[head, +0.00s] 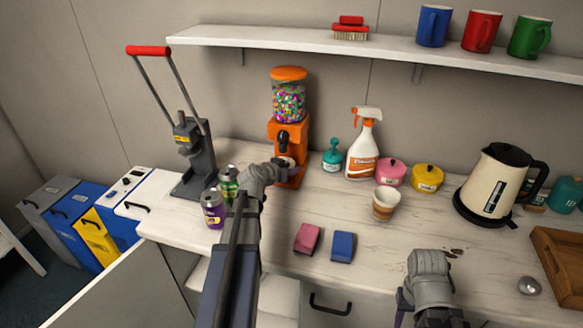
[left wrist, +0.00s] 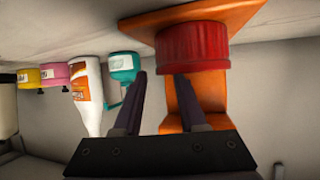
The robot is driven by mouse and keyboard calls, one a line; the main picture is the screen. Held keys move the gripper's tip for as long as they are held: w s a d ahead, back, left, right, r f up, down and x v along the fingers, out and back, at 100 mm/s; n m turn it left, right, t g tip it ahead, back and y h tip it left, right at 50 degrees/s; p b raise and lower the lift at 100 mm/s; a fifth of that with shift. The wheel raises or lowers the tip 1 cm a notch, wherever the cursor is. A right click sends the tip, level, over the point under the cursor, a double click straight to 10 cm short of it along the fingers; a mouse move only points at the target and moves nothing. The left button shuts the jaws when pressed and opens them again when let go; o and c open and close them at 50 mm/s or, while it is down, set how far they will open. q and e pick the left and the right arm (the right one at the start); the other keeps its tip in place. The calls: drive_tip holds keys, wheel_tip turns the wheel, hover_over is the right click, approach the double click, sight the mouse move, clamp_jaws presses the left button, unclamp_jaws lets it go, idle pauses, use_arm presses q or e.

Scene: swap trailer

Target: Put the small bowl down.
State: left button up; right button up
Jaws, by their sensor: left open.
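A red ribbed bowl-like vessel (left wrist: 194,46), which looks like the small bowl, stands on the orange base (left wrist: 150,22) of the candy dispenser in the left wrist view, which is upside down. The dispenser (head: 288,125) stands at the back of the counter in the head view. My left gripper (head: 284,163) is at its foot. Its fingers (left wrist: 161,80) are open with nothing held between them, their tips close to the red vessel; I cannot tell whether they touch it. In the head view the vessel is mostly hidden by my gripper. My right gripper (head: 428,314) is low at the front, its fingers unclear.
Two cans (head: 213,212) and a press (head: 190,150) stand left of my left arm. A teal bottle (head: 333,158) and spray bottle (head: 362,150) stand right of the dispenser. Bare counter lies between.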

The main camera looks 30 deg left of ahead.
use_arm(q)
drive_tip(key=p+v, duration=0.4)
drive_tip(key=v, duration=0.7)
drive_tip(key=shift+r, duration=0.1)
